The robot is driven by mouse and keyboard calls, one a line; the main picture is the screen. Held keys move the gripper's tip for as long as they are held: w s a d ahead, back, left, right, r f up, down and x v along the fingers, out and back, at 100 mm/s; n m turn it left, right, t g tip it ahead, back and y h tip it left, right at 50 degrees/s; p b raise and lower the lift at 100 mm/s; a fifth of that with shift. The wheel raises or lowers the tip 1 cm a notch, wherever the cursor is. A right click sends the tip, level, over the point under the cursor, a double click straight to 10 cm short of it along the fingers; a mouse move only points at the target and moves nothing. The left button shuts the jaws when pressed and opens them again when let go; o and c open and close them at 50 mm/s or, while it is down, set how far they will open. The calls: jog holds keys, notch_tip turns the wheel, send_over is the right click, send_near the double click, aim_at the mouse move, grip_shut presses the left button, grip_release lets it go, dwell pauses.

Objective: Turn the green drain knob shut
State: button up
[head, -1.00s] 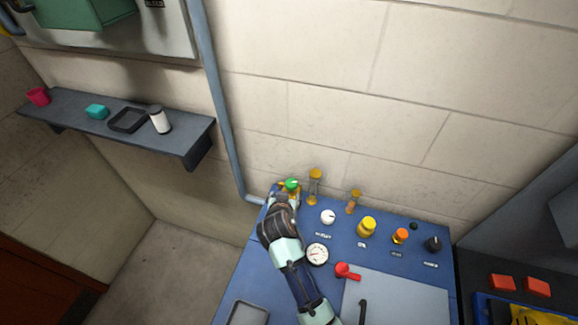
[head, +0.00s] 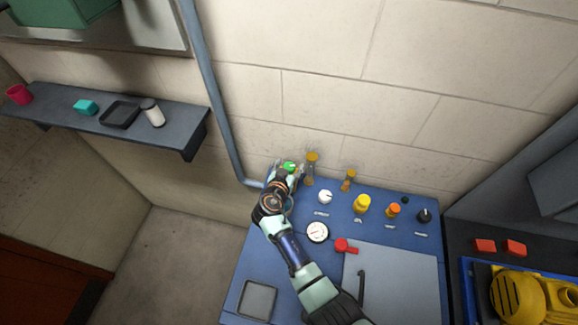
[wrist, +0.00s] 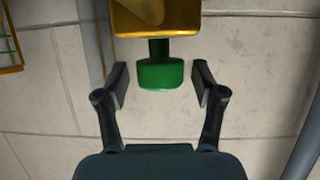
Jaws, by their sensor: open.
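The green drain knob (wrist: 160,72) hangs below a yellow fitting (wrist: 155,18) in the wrist view. It also shows at the back left corner of the blue panel in the head view (head: 290,166). My gripper (wrist: 159,82) is open, with one finger on each side of the knob. A gap shows between each finger and the knob, so neither finger touches it. In the head view my gripper (head: 287,173) is at the knob and partly hides it and its base.
Two amber glass pieces (head: 311,168) stand right of the knob. A white dial (head: 325,197), a yellow knob (head: 362,204), an orange knob (head: 393,210) and a black knob (head: 424,216) sit on the blue panel (head: 262,262). A grey pipe (head: 216,100) runs down the wall on the left.

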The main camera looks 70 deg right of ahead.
jog(key=shift+c, duration=0.3)
jog(key=c, duration=1.1)
